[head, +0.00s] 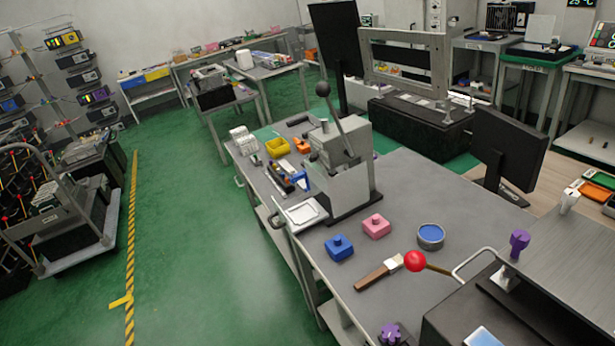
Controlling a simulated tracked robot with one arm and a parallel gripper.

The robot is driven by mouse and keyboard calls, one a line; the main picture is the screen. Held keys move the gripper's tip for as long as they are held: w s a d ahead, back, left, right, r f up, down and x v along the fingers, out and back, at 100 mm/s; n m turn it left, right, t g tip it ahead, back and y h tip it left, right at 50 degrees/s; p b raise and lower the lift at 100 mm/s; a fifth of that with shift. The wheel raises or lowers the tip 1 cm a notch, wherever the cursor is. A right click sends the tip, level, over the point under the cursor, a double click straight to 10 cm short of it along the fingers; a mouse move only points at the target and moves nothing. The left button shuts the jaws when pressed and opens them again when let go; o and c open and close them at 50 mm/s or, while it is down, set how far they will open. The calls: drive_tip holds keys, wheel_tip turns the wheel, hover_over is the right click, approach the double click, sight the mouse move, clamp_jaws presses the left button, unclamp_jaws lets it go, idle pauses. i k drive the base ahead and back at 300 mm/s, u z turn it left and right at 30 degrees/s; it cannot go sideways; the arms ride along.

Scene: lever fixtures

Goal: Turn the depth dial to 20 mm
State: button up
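No scale or 20 mm mark can be read in the head view, so I cannot tell which part is the depth dial. A purple lobed knob (390,333) is cut off by the bottom edge, beside a dark box. A second purple knob (519,243) stands upright at the right, near a grey plate. A grey lever press (343,160) stands on the bench, its lever with a black ball (322,89) pointing up. A red ball (415,261) sits on the end of another lever at lower right. My gripper is not in view.
The grey bench (420,195) holds a blue block (339,248), a pink block (376,226), a blue-topped round tin (430,236) and a brush (378,273). A black monitor (507,148) stands at its right edge. Green floor (215,240) lies open to the left.

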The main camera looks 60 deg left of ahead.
sight(313, 158)
drive_tip(key=u, duration=1.3)
